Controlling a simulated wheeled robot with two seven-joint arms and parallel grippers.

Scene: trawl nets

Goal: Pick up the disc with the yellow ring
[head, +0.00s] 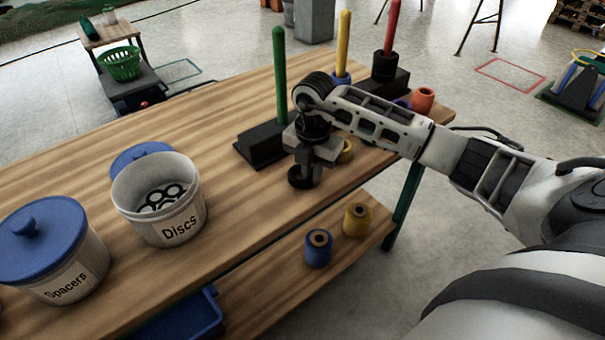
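My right gripper (307,168) points down at the wooden table, near its front edge. A black disc (296,180) lies at its fingertips, partly hidden by them. No yellow ring shows on this disc from here. I cannot tell whether the fingers grip it or only stand beside it. A yellow-gold piece (346,152) sits just behind the gripper, mostly hidden. An open white bucket labelled "Discs" (186,205) holds several black rings (160,197). My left gripper is out of view.
A green post (280,80) on a black base (258,147) stands left of the gripper. A yellow post (343,45) and a red post (391,25) stand behind. The blue-lidded "Spacers" bucket (75,270) is at left. Blue (318,252) and yellow (356,222) spools stand on the lower shelf.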

